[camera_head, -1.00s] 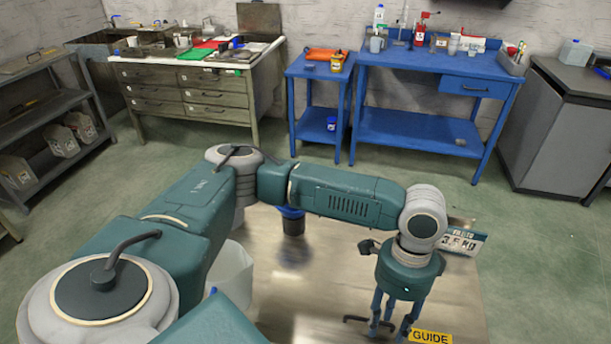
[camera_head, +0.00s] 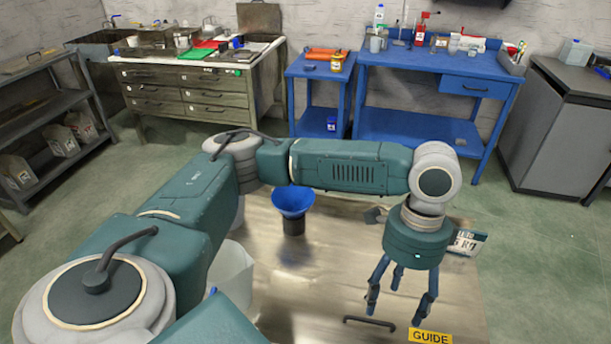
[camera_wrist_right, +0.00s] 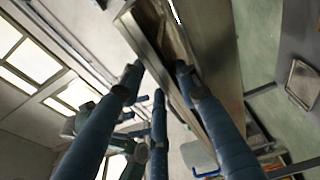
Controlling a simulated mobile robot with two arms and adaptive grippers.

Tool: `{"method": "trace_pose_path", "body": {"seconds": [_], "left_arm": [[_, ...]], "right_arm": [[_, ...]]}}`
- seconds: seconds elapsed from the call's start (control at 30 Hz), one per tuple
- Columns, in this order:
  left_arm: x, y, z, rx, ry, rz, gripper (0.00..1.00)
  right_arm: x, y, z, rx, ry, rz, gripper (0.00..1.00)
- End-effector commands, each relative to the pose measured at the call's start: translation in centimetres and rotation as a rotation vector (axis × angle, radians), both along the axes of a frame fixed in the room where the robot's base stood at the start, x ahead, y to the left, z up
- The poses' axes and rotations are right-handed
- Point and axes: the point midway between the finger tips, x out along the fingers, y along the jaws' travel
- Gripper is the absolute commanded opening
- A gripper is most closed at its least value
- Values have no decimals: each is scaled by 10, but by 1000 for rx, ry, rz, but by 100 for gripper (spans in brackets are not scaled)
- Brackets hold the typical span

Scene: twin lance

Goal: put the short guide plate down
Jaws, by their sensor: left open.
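A dark bar-shaped handle (camera_head: 370,321) lies low over the metal tabletop in the head view, left of the yellow GUIDE label (camera_head: 430,336). It looks like the handle of the short guide plate, but I cannot make out the plate's outline against the metal. My left gripper (camera_head: 401,301) points down above and to the right of the handle. Its fingers are spread and empty, apart from the handle. My right gripper (camera_wrist_right: 158,85) shows only in the right wrist view, with its blue fingers around or before a metal piece (camera_wrist_right: 200,60); I cannot tell whether they touch it.
A blue funnel (camera_head: 293,203) on a dark base stands on the metal table (camera_head: 320,270). A white container (camera_head: 232,268) is at its left and a printed sign (camera_head: 470,243) at its right. A blue bench (camera_head: 420,125) stands beyond open floor.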

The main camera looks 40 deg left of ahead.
Motion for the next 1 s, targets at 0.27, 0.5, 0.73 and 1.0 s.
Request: {"method": "trace_pose_path", "body": {"seconds": [0.27,0.5,0.73,1.0], "left_arm": [[1,1,8,0,-1,0,64],[1,1,7,0,-1,-1,64],[1,1,8,0,0,-1,64],[1,1,8,0,0,-1,64]], "right_arm": [[-16,-11,-12,-15,22,-1,47],[-44,-37,-11,-14,17,-2,47],[-60,-51,-5,-5,6,-1,47],[-61,-53,-1,0,-1,0,47]]}}
